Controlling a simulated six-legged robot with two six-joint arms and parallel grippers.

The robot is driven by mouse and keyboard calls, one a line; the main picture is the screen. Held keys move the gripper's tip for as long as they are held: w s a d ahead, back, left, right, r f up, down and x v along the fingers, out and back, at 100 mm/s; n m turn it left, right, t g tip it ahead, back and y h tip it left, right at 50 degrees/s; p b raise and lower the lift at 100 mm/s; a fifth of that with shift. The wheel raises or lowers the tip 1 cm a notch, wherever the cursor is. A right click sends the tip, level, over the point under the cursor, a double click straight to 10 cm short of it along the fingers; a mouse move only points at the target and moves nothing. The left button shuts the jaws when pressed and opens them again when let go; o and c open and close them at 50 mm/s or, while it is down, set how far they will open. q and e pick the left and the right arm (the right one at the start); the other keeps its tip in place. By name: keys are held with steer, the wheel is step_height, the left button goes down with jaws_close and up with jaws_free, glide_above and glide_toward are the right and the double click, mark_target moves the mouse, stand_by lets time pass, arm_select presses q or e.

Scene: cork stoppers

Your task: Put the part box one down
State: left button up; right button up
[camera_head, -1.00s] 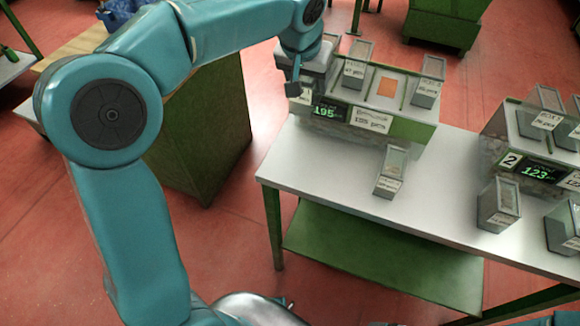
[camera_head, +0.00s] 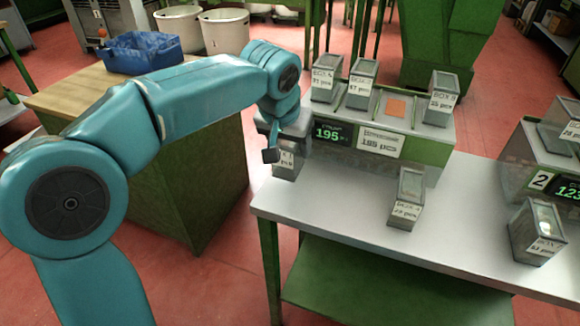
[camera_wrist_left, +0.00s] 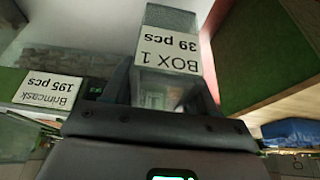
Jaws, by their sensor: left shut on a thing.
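My left gripper (camera_head: 272,147) is shut on part box one, a small grey box with a white label. The box (camera_head: 286,165) shows partly below the gripper in the head view, left of the counting scale and over the left end of the white table (camera_head: 330,205). I cannot tell whether its base touches the table. In the left wrist view the box (camera_wrist_left: 168,88) is between the fingers (camera_wrist_left: 160,100), and its label reads BOX 1, 39 pcs. My right gripper is in neither current view.
The counting scale (camera_head: 425,150), reading 195, carries several similar boxes. Another box (camera_head: 407,200) stands on the table before it. A second station (camera_head: 515,165) and a box (camera_head: 537,232) are at right. A wooden-topped green cabinet (camera_head: 200,165) bearing a blue bin (camera_head: 143,52) is left of the table.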

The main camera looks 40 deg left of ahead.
arm_select(q)
step_height(320, 180, down, 4)
steer(key=shift+f+b, duration=0.25)
steer(key=shift+b, duration=0.45)
steer(key=shift+f, duration=0.15)
steer(key=o, duration=1.2)
steer(key=shift+c, duration=0.2)
